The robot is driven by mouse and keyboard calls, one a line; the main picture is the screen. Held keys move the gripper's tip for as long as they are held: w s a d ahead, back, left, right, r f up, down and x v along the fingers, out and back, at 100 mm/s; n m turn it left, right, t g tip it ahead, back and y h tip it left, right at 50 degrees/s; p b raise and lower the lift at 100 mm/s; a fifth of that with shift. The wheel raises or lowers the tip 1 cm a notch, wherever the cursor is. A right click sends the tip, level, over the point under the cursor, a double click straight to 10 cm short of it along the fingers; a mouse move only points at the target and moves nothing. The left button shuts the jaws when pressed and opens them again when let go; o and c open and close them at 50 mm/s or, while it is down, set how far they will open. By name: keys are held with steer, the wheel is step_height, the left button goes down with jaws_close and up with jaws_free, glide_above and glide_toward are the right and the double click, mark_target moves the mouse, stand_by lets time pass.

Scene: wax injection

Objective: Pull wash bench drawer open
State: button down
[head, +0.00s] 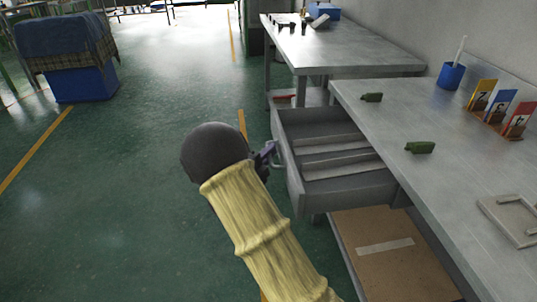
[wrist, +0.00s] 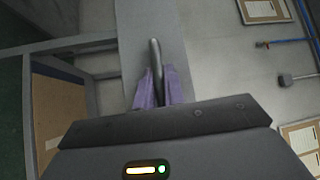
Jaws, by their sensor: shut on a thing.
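The wash bench drawer (head: 345,190) is a grey metal drawer under the right-hand bench, and it stands pulled out with its inside showing. Its handle (head: 280,155) is a grey bar on the drawer front. My gripper (head: 266,158) is at the drawer front, shut on the handle. In the wrist view the purple fingers (wrist: 154,90) close around the upright handle bar (wrist: 155,58), with the pale drawer front behind it. The drawer holds long flat grey strips or dividers (head: 335,150).
The bench top (head: 400,115) bears two green items (head: 420,148), a blue cup (head: 451,75) and numbered cards (head: 500,105). A cardboard box (head: 390,255) lies on the shelf below. A second table (head: 345,50) stands behind.

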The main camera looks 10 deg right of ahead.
steer(key=shift+f, duration=0.1)
steer(key=c, duration=1.5)
jaws_free()
steer(key=p+v, duration=0.1)
steer(key=v, duration=1.6)
steer(key=shift+a+p, duration=0.2)
steer(key=shift+p, duration=0.15)
